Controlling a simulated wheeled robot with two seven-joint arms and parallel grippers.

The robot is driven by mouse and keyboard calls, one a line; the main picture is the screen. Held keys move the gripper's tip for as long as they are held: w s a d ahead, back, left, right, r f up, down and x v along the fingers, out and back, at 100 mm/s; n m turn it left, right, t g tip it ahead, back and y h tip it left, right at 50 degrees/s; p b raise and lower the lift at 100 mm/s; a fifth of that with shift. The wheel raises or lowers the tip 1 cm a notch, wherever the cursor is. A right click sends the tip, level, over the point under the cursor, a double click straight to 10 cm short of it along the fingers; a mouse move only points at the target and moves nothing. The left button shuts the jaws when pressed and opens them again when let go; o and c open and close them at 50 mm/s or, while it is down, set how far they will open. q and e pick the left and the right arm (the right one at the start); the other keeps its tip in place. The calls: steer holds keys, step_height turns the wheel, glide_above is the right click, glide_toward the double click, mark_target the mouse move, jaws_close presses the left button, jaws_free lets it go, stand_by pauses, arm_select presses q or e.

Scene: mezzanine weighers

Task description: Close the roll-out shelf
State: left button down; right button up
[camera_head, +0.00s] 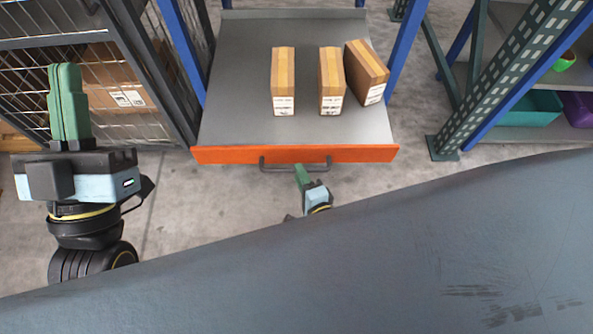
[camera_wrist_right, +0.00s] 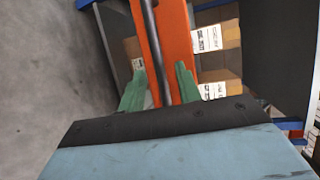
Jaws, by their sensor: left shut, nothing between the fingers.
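The roll-out shelf (camera_head: 235,75) is pulled out, a grey tray with an orange front (camera_head: 220,155). The front also shows in the right wrist view (camera_wrist_right: 176,40). A dark bar handle (camera_head: 264,164) sits on the front; it also shows in the wrist view (camera_wrist_right: 153,42). My right gripper (camera_head: 299,168) is at the middle of the handle. In the wrist view its green fingers (camera_wrist_right: 160,88) are apart, with the bar and orange front seen between them; contact is unclear. My left gripper (camera_head: 66,95) is shut and empty, pointing up, left of the shelf.
Cardboard boxes (camera_head: 283,80) stand on the tray. A wire-mesh cage (camera_head: 125,65) is at left. Blue rack uprights (camera_head: 407,45) flank the shelf, and a green perforated post (camera_head: 500,75) is at right. A large grey surface (camera_head: 330,270) fills the foreground.

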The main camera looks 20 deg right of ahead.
steer(key=shift+b+x, duration=0.4)
steer(key=shift+x, duration=1.15)
jaws_close()
